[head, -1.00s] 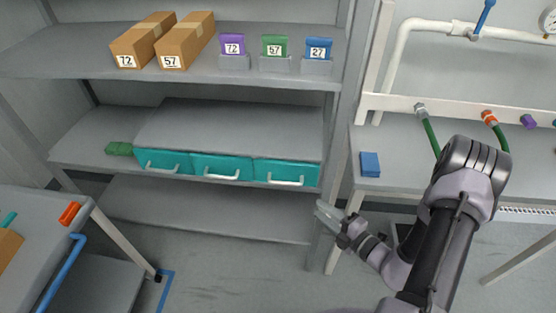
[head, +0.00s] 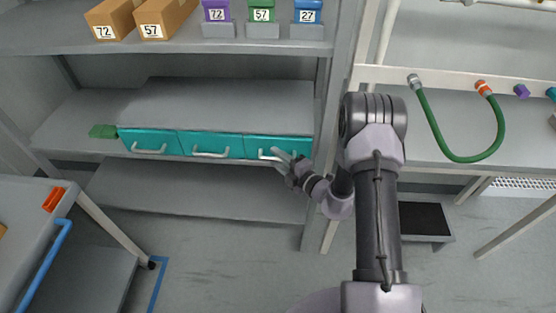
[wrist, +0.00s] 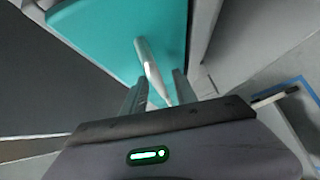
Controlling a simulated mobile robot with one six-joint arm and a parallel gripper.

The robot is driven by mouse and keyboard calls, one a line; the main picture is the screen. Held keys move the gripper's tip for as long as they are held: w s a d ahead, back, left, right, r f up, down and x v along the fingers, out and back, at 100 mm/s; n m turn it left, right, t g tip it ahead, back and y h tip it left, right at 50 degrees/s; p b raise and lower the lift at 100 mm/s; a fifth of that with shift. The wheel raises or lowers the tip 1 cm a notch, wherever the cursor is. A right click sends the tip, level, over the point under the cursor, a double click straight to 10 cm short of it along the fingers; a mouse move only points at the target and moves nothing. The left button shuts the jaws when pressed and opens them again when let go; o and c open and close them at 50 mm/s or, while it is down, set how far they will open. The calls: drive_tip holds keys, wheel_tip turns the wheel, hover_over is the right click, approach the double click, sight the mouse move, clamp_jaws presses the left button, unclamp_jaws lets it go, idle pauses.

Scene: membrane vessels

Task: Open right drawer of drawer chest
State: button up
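The drawer chest (head: 230,105) is a grey unit on the shelf with three teal drawers in a row. Its right drawer (head: 300,147) looks closed, level with the middle drawer (head: 216,145) and the left drawer (head: 150,142). My gripper (head: 281,157) is at the right drawer's pale bar handle (head: 264,154) and hides part of it. In the wrist view, the handle (wrist: 152,68) runs between the two spread fingers of my gripper (wrist: 160,90), in front of the teal drawer front (wrist: 115,38). I cannot tell whether a finger touches it.
A green item (head: 103,131) lies left of the chest. The upper shelf (head: 180,48) holds cardboard boxes and small coloured bins. A shelf post (head: 325,140) stands close to the chest's right. A green hose (head: 445,150) hangs over the bench at right.

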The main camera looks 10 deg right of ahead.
clamp_jaws()
idle(1.4)
